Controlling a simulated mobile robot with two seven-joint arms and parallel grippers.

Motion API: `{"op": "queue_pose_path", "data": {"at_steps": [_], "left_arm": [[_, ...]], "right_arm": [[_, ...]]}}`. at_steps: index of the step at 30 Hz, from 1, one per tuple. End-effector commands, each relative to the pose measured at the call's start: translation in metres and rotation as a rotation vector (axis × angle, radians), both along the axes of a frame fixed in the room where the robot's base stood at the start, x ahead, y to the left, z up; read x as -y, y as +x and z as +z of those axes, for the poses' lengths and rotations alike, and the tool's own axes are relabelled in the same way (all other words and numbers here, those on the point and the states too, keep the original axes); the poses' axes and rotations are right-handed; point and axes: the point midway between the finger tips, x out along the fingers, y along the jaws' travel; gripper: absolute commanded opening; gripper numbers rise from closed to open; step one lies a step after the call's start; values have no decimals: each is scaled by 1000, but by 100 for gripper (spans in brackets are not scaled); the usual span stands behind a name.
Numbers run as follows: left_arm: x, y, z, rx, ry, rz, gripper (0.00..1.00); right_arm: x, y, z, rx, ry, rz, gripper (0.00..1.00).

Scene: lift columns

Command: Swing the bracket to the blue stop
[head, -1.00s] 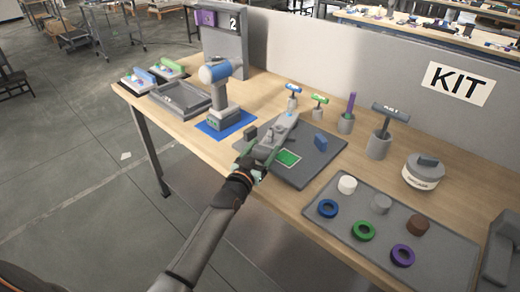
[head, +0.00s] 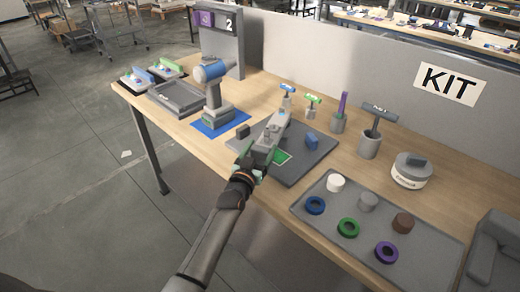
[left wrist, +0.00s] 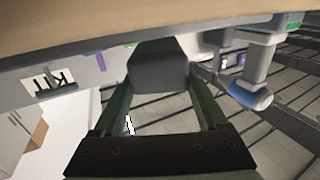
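The bracket (head: 265,147) is a long grey arm on a dark grey plate (head: 318,160). It points from the plate's far side toward the front edge. The blue stop (head: 311,142) is a small block on the plate, right of the bracket and apart from it. A green patch (head: 283,157) lies between them, partly covered by the bracket. My left gripper (head: 253,166) is at the bracket's near end. In the left wrist view its fingers (left wrist: 162,92) close around the grey bracket end (left wrist: 160,66). My right gripper is in neither view.
A dark grey block (head: 243,131) stands left of the bracket. A blue-headed device (head: 212,95) stands on a blue mat further left. A tray (head: 335,220) with rings and caps lies at right. Holders with T-handled tools (head: 370,140) stand behind.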

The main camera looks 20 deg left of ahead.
Motion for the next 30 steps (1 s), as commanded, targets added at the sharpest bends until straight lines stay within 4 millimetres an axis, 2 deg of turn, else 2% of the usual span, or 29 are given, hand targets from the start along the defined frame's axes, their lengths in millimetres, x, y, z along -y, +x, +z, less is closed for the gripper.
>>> {"op": "queue_pose_path", "data": {"at_steps": [1,6,17,23,30], "left_arm": [[1,1,2,3,2,-2,80],[1,0,1,2,-1,-2,100],[1,-6,0,0,-3,-2,100],[3,-34,0,-1,-3,-2,100],[6,-82,0,-1,-2,-2,100]], "right_arm": [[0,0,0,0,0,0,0],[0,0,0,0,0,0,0],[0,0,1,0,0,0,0],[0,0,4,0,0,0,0],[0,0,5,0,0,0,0]]}}
